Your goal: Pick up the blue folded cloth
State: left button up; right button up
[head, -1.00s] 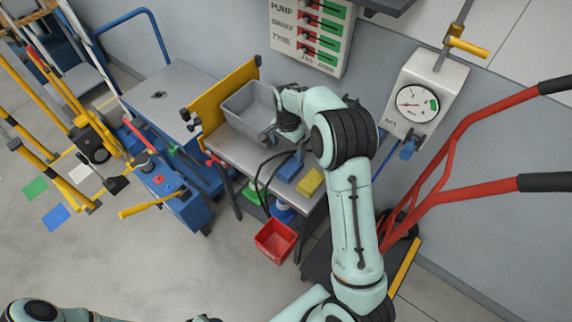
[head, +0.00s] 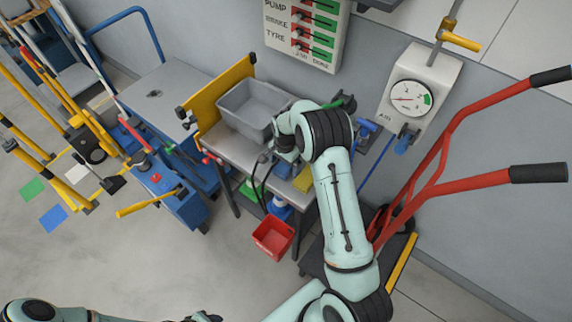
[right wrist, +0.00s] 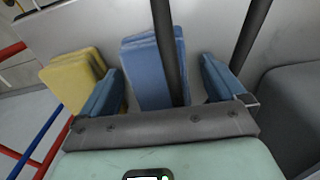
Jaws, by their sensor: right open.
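The blue folded cloth (right wrist: 148,68) lies on the grey bench top in the right wrist view, between the two blue-padded fingers of my right gripper (right wrist: 160,66). The fingers stand apart, with a gap to the cloth on each side. A dark hose crosses in front of the cloth. In the head view my right gripper (head: 284,156) is over the bench and hides most or all of the cloth. Of my left gripper only a dark bit (head: 206,316) shows at the bottom edge; its jaws cannot be made out.
A yellow folded cloth (right wrist: 74,80) lies left of the blue one, close to the left finger. A grey bin (head: 240,118) stands on the bench (head: 232,152) to the left. A red bucket (head: 272,238) is at the front. A red-handled trolley (head: 440,182) stands at right.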

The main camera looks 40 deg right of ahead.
aim_at(285, 164)
jog(key=shift+c, duration=0.4)
jog(key=c, duration=1.1)
jog(key=shift+o, duration=0.2)
notch_tip(285, 164, up, 10)
jog(key=shift+r, duration=0.1)
